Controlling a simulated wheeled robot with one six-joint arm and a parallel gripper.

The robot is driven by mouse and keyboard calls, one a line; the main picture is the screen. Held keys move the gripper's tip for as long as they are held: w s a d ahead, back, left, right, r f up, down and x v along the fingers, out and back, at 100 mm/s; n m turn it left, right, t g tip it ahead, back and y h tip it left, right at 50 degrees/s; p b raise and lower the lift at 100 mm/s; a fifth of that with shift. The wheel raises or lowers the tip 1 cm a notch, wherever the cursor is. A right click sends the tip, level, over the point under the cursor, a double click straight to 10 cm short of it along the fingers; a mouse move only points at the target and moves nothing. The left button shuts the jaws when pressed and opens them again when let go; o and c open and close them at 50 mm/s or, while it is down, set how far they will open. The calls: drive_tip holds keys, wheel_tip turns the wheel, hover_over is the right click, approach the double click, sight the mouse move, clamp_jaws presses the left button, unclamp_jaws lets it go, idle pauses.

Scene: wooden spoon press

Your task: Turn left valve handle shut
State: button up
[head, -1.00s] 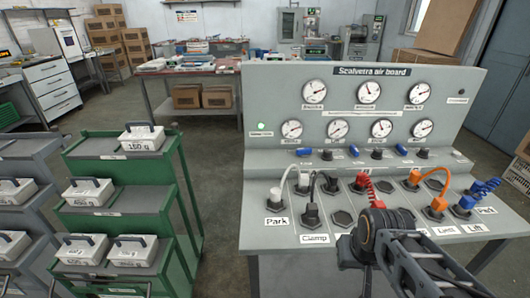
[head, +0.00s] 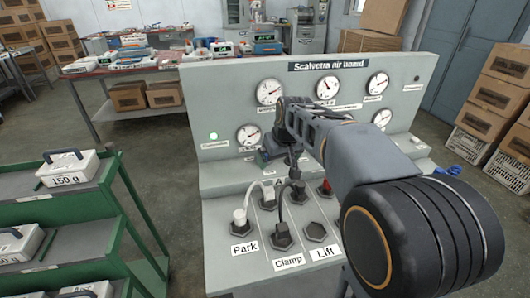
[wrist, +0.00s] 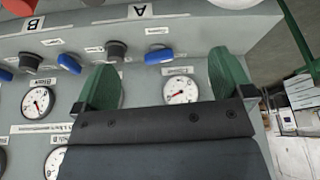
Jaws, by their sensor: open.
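The left valve handle (wrist: 158,56) is a blue lever at the right end of the row in the wrist view, where the board appears upside down. It lies nearly level, beyond and between the two spread green fingertips of my gripper (wrist: 166,74). My gripper is open and holds nothing. In the head view my arm reaches over the grey air board (head: 222,75) and hides most of the valve row and the fingers.
Another blue handle (wrist: 68,63) and a black knob (wrist: 116,50) sit to the left in the wrist view. A white plug (head: 240,216) and a black plug (head: 281,232) stand on the lower panel. A green cart (head: 125,200) stands left of the board.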

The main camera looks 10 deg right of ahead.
drive_tip(key=w+d+r+n, duration=0.1)
drive_tip(key=w+r, duration=0.1)
drive_tip(key=w, duration=0.7)
drive_tip(key=shift+t+y, duration=0.3)
drive_tip(key=x, duration=1.3)
drive_tip(key=shift+w+d+f, duration=0.15)
drive_tip(key=shift+w, duration=0.2)
drive_tip(key=shift+c, duration=0.3)
drive_tip(key=c, duration=0.9)
drive_tip(key=shift+o, duration=0.2)
drive_tip(key=shift+m+h+p, duration=0.55)
drive_tip(key=shift+m+h, duration=0.05)
drive_tip(key=shift+m, duration=0.8)
drive_tip(key=o, duration=0.9)
